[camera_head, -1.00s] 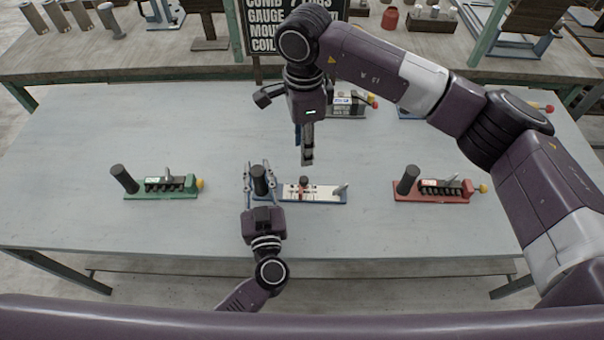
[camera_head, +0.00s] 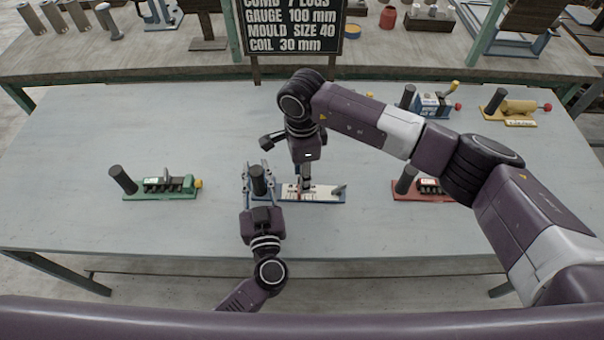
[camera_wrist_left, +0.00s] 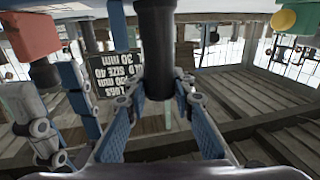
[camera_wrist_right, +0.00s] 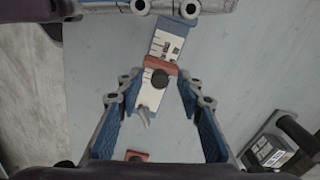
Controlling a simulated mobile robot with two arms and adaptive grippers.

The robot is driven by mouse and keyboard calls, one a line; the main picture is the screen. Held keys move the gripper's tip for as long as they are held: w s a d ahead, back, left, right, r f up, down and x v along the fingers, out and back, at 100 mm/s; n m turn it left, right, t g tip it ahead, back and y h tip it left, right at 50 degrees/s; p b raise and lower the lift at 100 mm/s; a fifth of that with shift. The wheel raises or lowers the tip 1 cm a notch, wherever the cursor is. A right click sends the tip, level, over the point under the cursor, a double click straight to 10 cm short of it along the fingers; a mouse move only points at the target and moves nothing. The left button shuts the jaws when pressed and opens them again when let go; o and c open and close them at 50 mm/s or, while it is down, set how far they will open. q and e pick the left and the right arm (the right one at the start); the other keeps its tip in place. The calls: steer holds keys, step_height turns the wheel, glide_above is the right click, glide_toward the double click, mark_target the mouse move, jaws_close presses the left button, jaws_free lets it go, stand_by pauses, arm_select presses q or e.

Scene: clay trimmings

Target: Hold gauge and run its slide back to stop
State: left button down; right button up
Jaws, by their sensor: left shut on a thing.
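The gauge (camera_head: 325,194) lies on the table as a blue base with a white marked plate, a black upright post and a small lever at its right end. My left gripper (camera_head: 258,182) is shut on the black post, which stands between its fingers in the left wrist view (camera_wrist_left: 156,50). My right gripper (camera_head: 305,186) points down over the slide and hides it in the head view. In the right wrist view the red slide (camera_wrist_right: 165,67) with its dark round knob (camera_wrist_right: 159,78) shows between the open fingers. Contact with the knob cannot be told.
A green fixture (camera_head: 165,187) stands left and a red one (camera_head: 428,188) right, partly behind my right arm. Blue (camera_head: 433,103) and yellow (camera_head: 518,107) fixtures stand at the back right. A sign (camera_head: 293,25) reads "GAUGE 100 mm".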

steer(key=shift+c, duration=0.3)
jaws_close()
steer(key=shift+a, duration=1.85)
arm_select(q)
steer(key=shift+d, duration=0.15)
arm_select(e)
steer(key=shift+c, duration=1.4)
jaws_free()
steer(key=o, duration=0.3)
steer(key=shift+d, duration=0.1)
steer(key=shift+o, duration=0.2)
steer(key=shift+r, duration=0.15)
step_height(320, 180, up, 12)
